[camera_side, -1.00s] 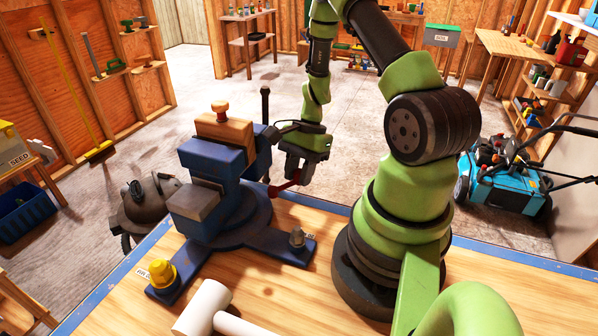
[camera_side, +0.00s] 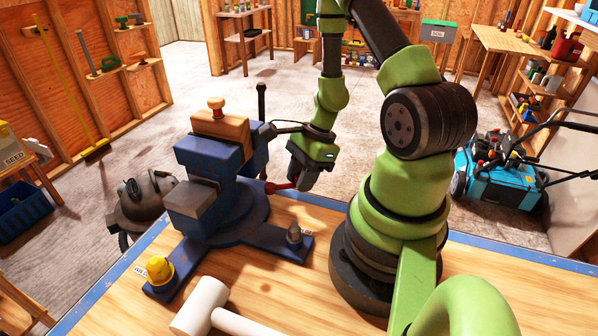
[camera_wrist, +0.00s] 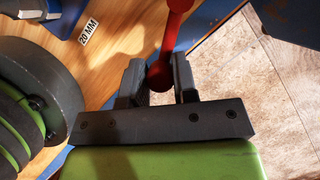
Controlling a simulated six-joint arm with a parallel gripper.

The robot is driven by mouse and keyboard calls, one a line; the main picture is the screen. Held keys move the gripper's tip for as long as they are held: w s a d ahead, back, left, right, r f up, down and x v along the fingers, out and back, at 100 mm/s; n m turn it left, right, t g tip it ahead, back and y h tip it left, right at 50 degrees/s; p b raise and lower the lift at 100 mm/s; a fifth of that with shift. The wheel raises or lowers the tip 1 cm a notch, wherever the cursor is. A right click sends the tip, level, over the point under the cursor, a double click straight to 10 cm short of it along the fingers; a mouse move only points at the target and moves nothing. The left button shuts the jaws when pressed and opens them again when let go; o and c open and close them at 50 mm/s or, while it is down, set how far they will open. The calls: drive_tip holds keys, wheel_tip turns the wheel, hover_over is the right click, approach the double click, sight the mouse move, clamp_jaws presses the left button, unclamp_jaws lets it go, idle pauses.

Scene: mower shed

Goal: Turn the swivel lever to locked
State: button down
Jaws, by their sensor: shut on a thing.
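The blue vise (camera_side: 208,205) stands on the wooden bench on a round swivel base. The red swivel lever (camera_side: 279,187) sticks out from the right side of that base. My gripper (camera_side: 301,181) is at the lever's outer end, to the right of the vise. In the wrist view the red lever (camera_wrist: 171,38) comes down from the top, and its rounded end sits between the two dark fingers of my gripper (camera_wrist: 159,82). The fingers are shut on that end.
A wooden block (camera_side: 221,127) sits in the vise jaws. A yellow-capped bolt (camera_side: 159,270) and a grey bolt (camera_side: 294,234) stand on the base's feet. A white mallet (camera_side: 207,307) lies at the bench front. A dark vertical bar (camera_side: 262,103) rises behind the vise.

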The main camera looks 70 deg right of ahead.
drive_tip(key=a+m, duration=0.2)
drive_tip(key=m, duration=0.1)
drive_tip(key=shift+s+t+h, duration=0.4)
drive_tip(key=shift+a+m+h, duration=0.25)
drive_tip(key=shift+m+h, duration=0.05)
drive_tip(key=shift+m, duration=0.6)
drive_tip(key=shift+w+t, duration=0.1)
drive_tip(key=shift+t, duration=0.2)
drive_tip(key=c, duration=0.9)
unclamp_jaws()
